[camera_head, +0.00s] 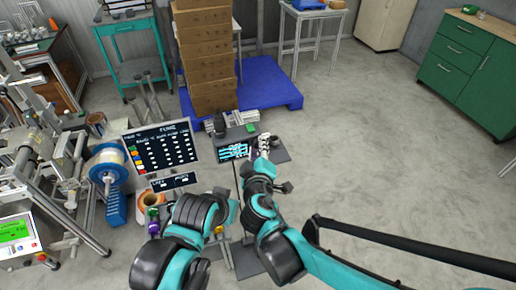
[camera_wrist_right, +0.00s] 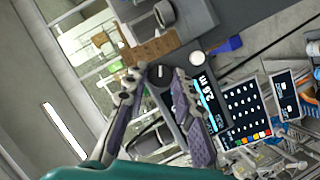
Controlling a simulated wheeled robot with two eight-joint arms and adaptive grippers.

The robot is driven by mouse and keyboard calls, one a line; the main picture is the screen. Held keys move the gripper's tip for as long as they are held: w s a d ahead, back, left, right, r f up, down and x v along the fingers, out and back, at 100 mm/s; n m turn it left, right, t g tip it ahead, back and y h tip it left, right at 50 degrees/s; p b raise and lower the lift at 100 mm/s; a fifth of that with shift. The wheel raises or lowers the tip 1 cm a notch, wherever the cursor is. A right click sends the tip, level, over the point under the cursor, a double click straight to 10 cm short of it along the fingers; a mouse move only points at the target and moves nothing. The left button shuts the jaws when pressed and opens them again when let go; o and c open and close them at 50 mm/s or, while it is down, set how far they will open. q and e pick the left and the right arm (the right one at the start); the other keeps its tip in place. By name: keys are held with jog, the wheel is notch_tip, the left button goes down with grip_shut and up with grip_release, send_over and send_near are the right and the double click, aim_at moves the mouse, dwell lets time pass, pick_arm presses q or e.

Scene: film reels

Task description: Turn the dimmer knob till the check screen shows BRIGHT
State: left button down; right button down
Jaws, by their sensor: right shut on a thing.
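The dimmer knob (camera_wrist_right: 160,73) is a dark round knob with a pale pointer line, on a dark panel in the right wrist view. My right gripper (camera_wrist_right: 161,78) has its grey-purple fingers on both sides of the knob and is shut on it. In the head view my right gripper (camera_head: 264,142) reaches down at the bench, and the knob is hidden there. The check screen (camera_head: 234,151) is a small lit cyan panel just left of it; it also shows in the right wrist view (camera_wrist_right: 208,100).
A black FUNE board (camera_head: 161,146) with coloured squares stands left of the check screen. A blue-hubbed reel (camera_head: 108,165) and a metal machine are farther left. Boxes (camera_head: 208,60) stand on a blue pallet (camera_head: 265,82) behind. Floor at right is clear before the green cabinet (camera_head: 464,75).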

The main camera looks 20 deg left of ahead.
jog(key=c, duration=1.3)
grip_release()
jog(key=shift+o, duration=0.2)
notch_tip(320, 180, up, 10)
